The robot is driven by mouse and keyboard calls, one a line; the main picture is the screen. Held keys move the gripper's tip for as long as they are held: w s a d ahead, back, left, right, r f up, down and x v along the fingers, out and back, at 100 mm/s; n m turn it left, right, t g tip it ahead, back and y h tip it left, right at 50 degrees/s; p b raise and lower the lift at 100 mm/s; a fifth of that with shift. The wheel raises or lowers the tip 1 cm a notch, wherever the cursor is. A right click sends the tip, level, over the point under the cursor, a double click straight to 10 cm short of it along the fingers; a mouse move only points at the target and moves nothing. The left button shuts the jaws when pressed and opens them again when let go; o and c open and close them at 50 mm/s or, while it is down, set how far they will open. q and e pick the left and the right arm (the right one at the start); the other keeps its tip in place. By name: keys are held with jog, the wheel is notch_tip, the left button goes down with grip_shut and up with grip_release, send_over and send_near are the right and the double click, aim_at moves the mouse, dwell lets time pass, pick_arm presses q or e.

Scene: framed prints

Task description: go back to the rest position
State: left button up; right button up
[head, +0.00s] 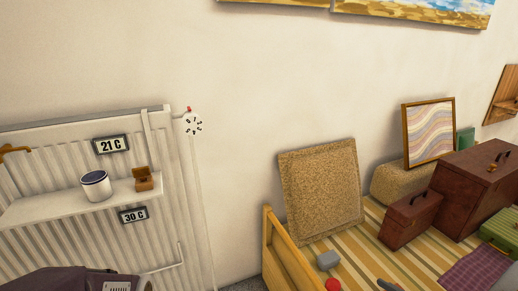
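Neither of my grippers can be made out in the head view. The task names no object. A framed print with wavy pastel bands (429,132) leans upright against the wall at the right, on top of a tan speckled block (399,182). Two wide framed landscape prints hang at the top edge, the right one (420,8) cut off by the frame.
A white radiator (185,225) at left carries a shelf (40,208) with a tin (96,186) and small wooden box (143,179). A striped bed or bench (345,249) at right holds a speckled cushion (322,192), brown cases (475,187) and a green case (502,231).

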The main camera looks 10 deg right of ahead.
jog(key=w+a+r+n+g+y+b, duration=0.1)
jog(key=w+a+n+g+y+b, duration=0.15)
jog(key=w+a+n, duration=0.45)
jog(key=s+a+r+n+g+y+b, duration=0.1)
jog(key=a+n+g+y+b, duration=0.2)
jog(key=a, duration=1)
jog(key=s+a+f+n+g+b, duration=0.2)
jog(key=s+a+n+g, duration=0.45)
jog(key=a+n, duration=0.2)
pick_arm(q)
notch_tip(320, 180, down, 10)
jog(key=w+b, duration=0.1)
jog(key=b, duration=0.1)
pick_arm(e)
jog(key=s+f+n+g+h, duration=0.2)
jog(key=s+f+n+h, duration=0.1)
jog(key=s+n+h, duration=0.4)
jog(key=w+d+n+t+h+p, duration=0.2)
jog(key=d+n+t+h+p, duration=0.1)
jog(key=d+n, duration=0.4)
pick_arm(q)
notch_tip(320, 180, up, 38)
jog(key=p, duration=3.5)
jog(key=shift+r+p, duration=0.15)
jog(key=shift+p, duration=0.2)
pick_arm(e)
notch_tip(320, 180, up, 36)
jog(key=shift+d+r+m+g, duration=0.2)
jog(key=shift+d+m+g, duration=0.15)
jog(key=shift+m, duration=0.1)
